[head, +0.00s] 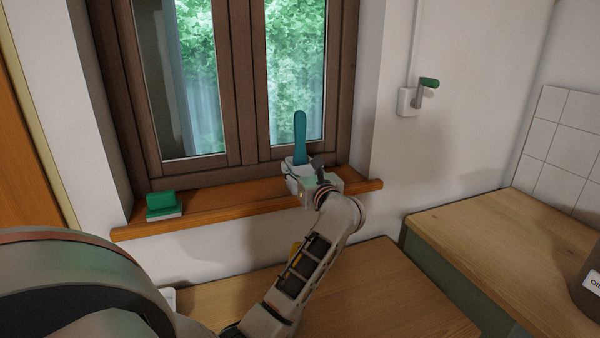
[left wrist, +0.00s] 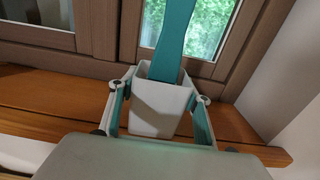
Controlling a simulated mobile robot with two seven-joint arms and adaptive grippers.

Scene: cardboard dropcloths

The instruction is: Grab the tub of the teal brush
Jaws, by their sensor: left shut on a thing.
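A teal brush (head: 300,135) stands handle up in a small white tub on the wooden window sill, in front of the window; its lower end is hidden inside the tub. In the left wrist view the teal handle (left wrist: 176,40) rises out of the white square tub (left wrist: 158,108). My left gripper (head: 301,180) is around the tub, shut on it, with one finger at each side in the left wrist view (left wrist: 157,112). I cannot tell if the tub is touching the sill. My right gripper is not in view.
A green scrubbing block (head: 162,203) lies at the left of the sill (head: 225,200). A wooden counter (head: 400,300) is below, and another (head: 500,240) stands at the right with a dark jar (head: 590,280). A green-handled crank (head: 428,84) is on the wall.

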